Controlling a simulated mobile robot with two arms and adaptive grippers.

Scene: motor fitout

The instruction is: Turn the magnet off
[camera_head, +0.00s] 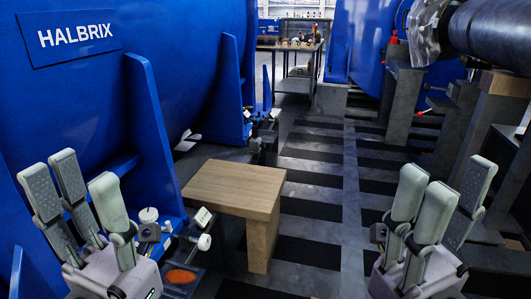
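My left gripper (76,180) is at the lower left, fingers pointing up and spread, with nothing between them. My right gripper (442,190) is at the lower right, also spread and empty. Just right of the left gripper, by the foot of the blue housing, is a small device with a round white dial (148,215) on a dark body. A white tag-like part (203,218) and a round white knob or dial (204,242) sit beside it. I cannot tell which part is the magnet or its switch. Neither gripper visibly touches these parts.
A wooden block (232,186) stands in the middle. The big blue HALBRIX housing (100,90) with upright ribs fills the left. Grey supports and a metal shaft (490,30) are at the right. A workbench (290,46) is far back. The striped floor (320,190) between is open.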

